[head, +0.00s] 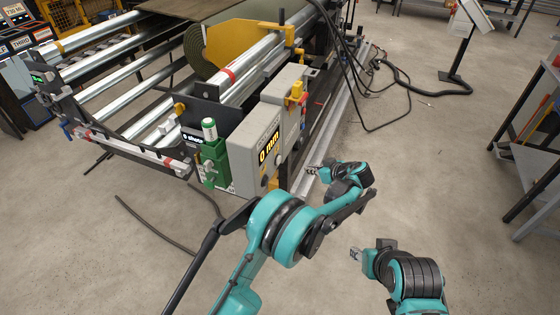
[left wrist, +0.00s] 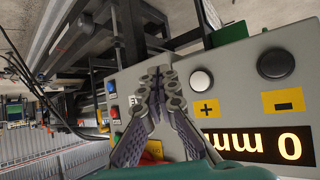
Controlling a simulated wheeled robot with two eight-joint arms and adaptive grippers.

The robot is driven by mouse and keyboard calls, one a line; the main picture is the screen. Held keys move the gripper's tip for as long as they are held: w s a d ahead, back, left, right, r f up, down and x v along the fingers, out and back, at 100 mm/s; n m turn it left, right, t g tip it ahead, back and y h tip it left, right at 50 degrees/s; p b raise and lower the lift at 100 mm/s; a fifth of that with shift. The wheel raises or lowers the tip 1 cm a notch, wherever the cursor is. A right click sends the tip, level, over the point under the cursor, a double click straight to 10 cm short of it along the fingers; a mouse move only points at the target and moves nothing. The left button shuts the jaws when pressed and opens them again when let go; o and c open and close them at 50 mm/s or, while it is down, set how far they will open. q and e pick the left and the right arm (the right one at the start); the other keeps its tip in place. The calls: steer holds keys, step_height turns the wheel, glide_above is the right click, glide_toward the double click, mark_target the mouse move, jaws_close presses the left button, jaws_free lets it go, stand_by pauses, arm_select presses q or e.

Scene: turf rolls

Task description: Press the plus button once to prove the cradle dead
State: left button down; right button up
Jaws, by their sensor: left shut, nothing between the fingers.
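The grey control box (head: 243,150) stands at the end of the roller machine, its display (head: 269,147) reading "0 mm". In the left wrist view its panel (left wrist: 240,85) carries a pale round plus button (left wrist: 201,80) beside a yellow plus label (left wrist: 206,108). A black round button (left wrist: 275,63) sits by a yellow minus label (left wrist: 283,102). My left gripper (left wrist: 158,78) is shut and empty, its tips left of the plus button in that view; contact with the panel cannot be told. In the head view it (head: 310,170) is right of the box. My right gripper (head: 356,254) hangs low, its opening unclear.
A blue button (left wrist: 111,87) and a red button (left wrist: 115,111) lie left of the fingers in the wrist view. A green part (head: 213,162) adjoins the box. Black cables (head: 400,85) trail on the floor. A bench (head: 540,170) stands at the right; open floor lies between.

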arm_select(q)
steer(key=w+a, duration=0.2)
steer(key=a, duration=0.6)
steer(key=shift+w, duration=0.3)
steer(key=shift+a, duration=0.1)
stand_by(1.0)
steer(key=shift+w+a, duration=0.1)
steer(key=shift+a, duration=0.2)
steer(key=shift+w+a, duration=0.15)
steer(key=shift+a, duration=0.3)
stand_by(0.9)
steer(key=shift+d, duration=0.15)
steer(key=shift+s+d, duration=0.25)
steer(key=shift+d, duration=0.45)
steer(key=d, duration=0.1)
steer(key=s+d, duration=0.1)
steer(key=d, duration=0.2)
steer(key=shift+s+d+b, duration=0.3)
steer(key=shift+d+b, duration=0.05)
